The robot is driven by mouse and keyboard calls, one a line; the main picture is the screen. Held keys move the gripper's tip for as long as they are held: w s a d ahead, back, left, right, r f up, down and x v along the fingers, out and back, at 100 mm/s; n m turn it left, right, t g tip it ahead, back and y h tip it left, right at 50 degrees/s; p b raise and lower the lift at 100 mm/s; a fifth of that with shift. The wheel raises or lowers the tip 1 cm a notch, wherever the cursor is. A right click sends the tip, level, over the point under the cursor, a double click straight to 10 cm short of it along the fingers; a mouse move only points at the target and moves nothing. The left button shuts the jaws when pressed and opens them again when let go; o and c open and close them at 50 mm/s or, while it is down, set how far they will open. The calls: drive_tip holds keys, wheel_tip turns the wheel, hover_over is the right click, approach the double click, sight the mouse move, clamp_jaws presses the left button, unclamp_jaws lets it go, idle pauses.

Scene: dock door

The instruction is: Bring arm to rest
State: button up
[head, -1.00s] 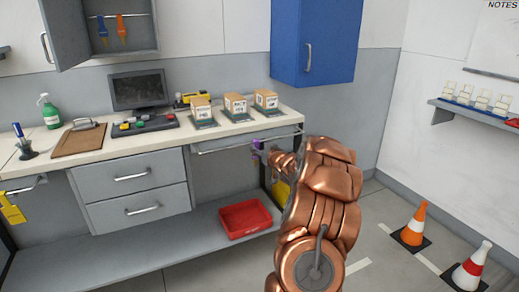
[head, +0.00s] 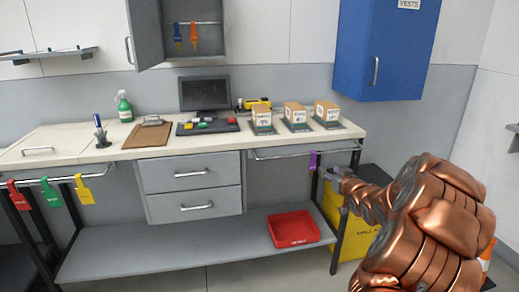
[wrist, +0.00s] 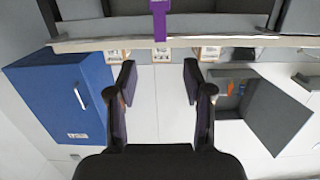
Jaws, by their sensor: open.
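My arm comes in from the right of the head view, and my gripper (head: 338,174) is at the right end of the workbench. In the wrist view, which looks upside down, my gripper (wrist: 158,80) has its two fingers spread with nothing between them. A purple tag (head: 313,160) hangs on the right-hand rail, just left of my gripper in the head view. The tag also shows in the wrist view (wrist: 159,20), beyond the fingertips and apart from them.
The workbench (head: 60,143) holds a monitor (head: 204,94), a clipboard (head: 148,133) and three boxes on stands. A red tray (head: 293,229) sits on the lower shelf. A yellow bin (head: 350,232) stands beside the bench. A blue cabinet (head: 385,50) hangs at the right.

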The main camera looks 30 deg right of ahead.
idle(0.3)
drive_tip(key=s+a+r+n+g+y+p, duration=0.2)
drive_tip(key=a+g+p, duration=0.45)
drive_tip(key=a, duration=1.65)
drive_tip(key=s+a+r+g+y+p, duration=0.1)
drive_tip(key=s+a+g, duration=0.2)
drive_tip(key=s+a, duration=0.5)
drive_tip(key=s+a+r+n+g+y+p, duration=0.1)
drive_tip(key=s+a+g, duration=0.3)
drive_tip(key=s+a, duration=0.4)
drive_tip(key=s+a+r+g+y+p, duration=0.1)
drive_tip(key=s+a, duration=0.7)
drive_tip(key=s, duration=0.9)
wheel_tip(320, 180, up, 2)
drive_tip(key=g+p, duration=0.1)
drive_tip(key=g, duration=0.1)
drive_tip(key=shift+s+n+g+y+p, duration=0.2)
drive_tip(key=shift+n+g+y+p, duration=0.1)
drive_tip(key=shift+n+g+p, duration=0.1)
drive_tip(key=shift+r, duration=0.1)
drive_tip(key=shift+c, duration=0.7)
drive_tip(key=shift+a, duration=0.15)
drive_tip(key=shift+c, duration=0.2)
